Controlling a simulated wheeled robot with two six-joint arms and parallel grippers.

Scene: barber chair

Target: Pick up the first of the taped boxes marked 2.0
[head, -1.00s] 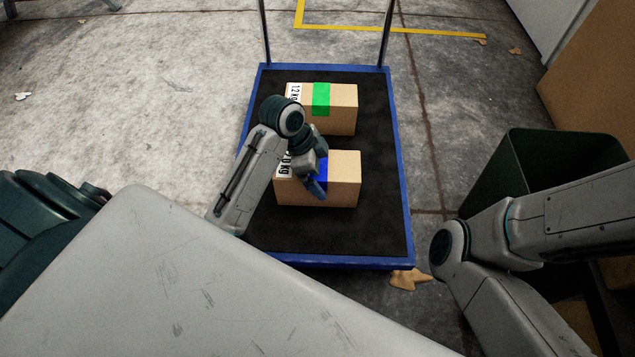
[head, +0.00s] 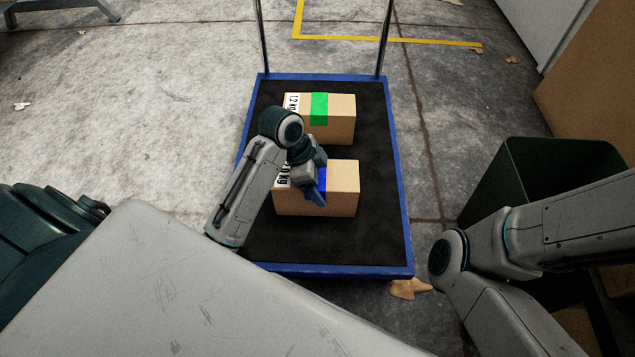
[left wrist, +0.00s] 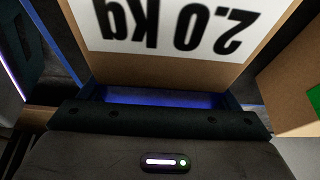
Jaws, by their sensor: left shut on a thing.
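The near cardboard box (head: 345,190) with blue tape lies on the trolley's dark deck, its white label partly hidden by my arm. In the left wrist view this box (left wrist: 150,70) fills the top, and its label reads 2.0 kg upside down. My left gripper (head: 317,190) is shut on this box at the blue tape, coming from above. The blue tape also shows between the jaws in the left wrist view (left wrist: 165,99). I cannot tell whether the box is clear of the deck. My right gripper is out of view.
Metal handle posts rise at the trolley's far end. A dark green bin (head: 530,175) stands to the right.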

